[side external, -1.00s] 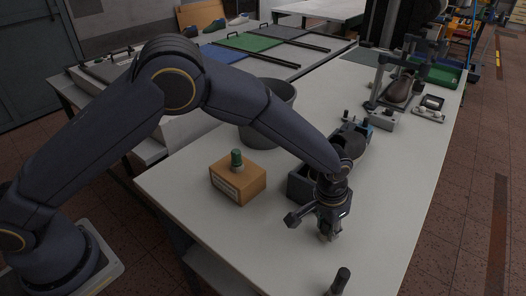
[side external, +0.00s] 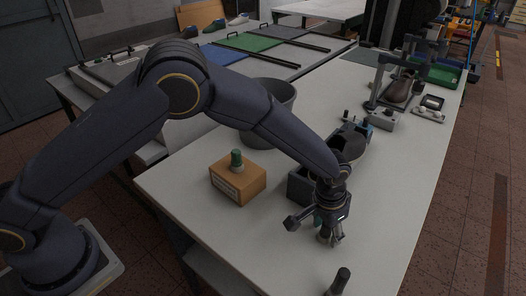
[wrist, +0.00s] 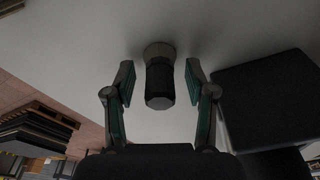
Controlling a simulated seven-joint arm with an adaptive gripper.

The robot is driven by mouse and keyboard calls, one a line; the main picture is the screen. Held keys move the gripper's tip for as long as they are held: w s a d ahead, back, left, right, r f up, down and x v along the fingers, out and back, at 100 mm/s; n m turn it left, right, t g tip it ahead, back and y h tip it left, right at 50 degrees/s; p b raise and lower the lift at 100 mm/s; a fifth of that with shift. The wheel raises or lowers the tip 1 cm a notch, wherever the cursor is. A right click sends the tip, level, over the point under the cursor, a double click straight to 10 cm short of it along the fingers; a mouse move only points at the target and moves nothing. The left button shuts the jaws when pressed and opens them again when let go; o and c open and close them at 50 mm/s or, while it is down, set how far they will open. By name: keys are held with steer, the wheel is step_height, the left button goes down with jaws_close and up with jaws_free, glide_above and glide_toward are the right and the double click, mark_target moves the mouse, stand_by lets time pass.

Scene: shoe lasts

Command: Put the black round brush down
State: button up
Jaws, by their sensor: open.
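The black round brush (wrist: 159,84) is a short dark cylinder with a paler grey-brown end. In the wrist view it stands on the white table (wrist: 226,32), pale end against the surface. My gripper (wrist: 160,75) is open, with one finger on each side of the brush and a visible gap on both sides. In the side external view my gripper (side external: 330,238) is low over the table near its front right part, and its fingers and wrist mostly hide the brush.
A dark box (side external: 299,187) stands close to my gripper. A wooden block with a green-topped peg (side external: 238,180) is to the left. Another dark upright object (side external: 339,282) stands near the front edge. A grey bin (side external: 268,130) is behind. The table to the right is clear.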

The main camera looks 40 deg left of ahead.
mark_target(320, 239)
step_height(320, 239, up, 12)
steer(key=s, duration=0.2)
steer(key=s+a+r+n+t, duration=0.2)
steer(key=s+a+r, duration=0.2)
steer(key=a+r, duration=1.05)
steer(key=s+a+n+t, duration=0.2)
steer(key=s+a, duration=1.4)
steer(key=s, duration=0.1)
steer(key=shift+s+r+y, duration=0.15)
steer(key=shift+r+y, duration=0.15)
steer(key=shift+r, duration=0.05)
